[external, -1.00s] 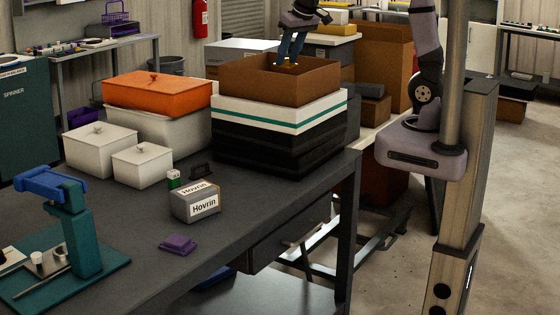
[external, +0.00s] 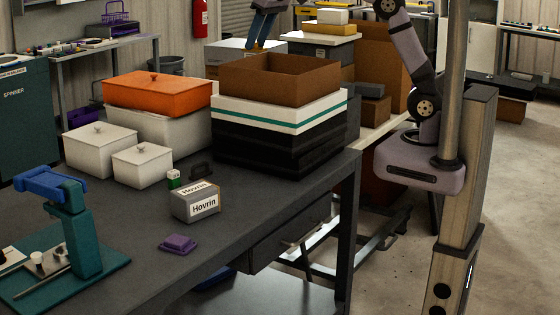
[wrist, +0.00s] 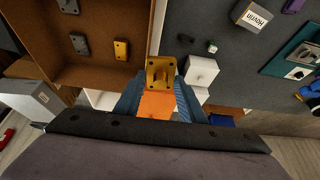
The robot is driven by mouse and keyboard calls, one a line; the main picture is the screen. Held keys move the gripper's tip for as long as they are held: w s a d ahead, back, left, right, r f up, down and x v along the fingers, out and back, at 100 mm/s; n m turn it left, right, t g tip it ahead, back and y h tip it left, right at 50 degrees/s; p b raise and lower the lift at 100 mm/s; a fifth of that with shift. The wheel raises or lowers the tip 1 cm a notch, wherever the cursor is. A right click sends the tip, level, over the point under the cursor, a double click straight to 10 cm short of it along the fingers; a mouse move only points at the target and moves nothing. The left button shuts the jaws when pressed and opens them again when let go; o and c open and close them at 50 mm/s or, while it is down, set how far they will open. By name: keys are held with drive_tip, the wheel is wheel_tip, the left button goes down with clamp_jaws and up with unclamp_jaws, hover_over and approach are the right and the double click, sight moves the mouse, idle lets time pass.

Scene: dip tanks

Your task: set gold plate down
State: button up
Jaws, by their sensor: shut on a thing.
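My gripper (wrist: 163,85) has blue fingers and is shut on a gold plate (wrist: 160,69), a small flat piece with holes. In the external view my gripper (external: 262,40) is high, above and behind the brown open box (external: 280,96); the plate cannot be made out there. In the wrist view the held plate appears beside the wall of the brown box (wrist: 108,76), with the orange lid (wrist: 157,106) showing below. Inside the box lie another gold plate (wrist: 121,50) and two grey plates (wrist: 79,43), (wrist: 68,5).
The orange-lidded tank (external: 158,95) and two white lidded tanks (external: 100,155), (external: 142,166) stand left of the black stack (external: 268,146) under the box. A grey Hovrin block (external: 195,203), purple piece (external: 178,243) and teal press (external: 78,235) are nearer. Bare tabletop lies between them.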

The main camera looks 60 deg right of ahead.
drive_tip(key=shift+s+a+f+n+y+b, duration=0.7)
drive_tip(key=shift+a+n+b, duration=1.1)
drive_tip(key=shift+a, duration=4.3)
drive_tip(key=shift+m, duration=0.3)
drive_tip(key=shift+w+d+f+p, duration=0.1)
drive_tip(key=shift+f+p, duration=0.4)
drive_tip(key=shift+f, duration=8.9)
drive_tip(key=shift+w+f+p, duration=0.1)
drive_tip(key=shift+f+p, duration=0.4)
drive_tip(key=shift+f, duration=8.85)
drive_tip(key=shift+f, duration=0.1)
drive_tip(key=shift+f, duration=0.15)
drive_tip(key=o, duration=1.4)
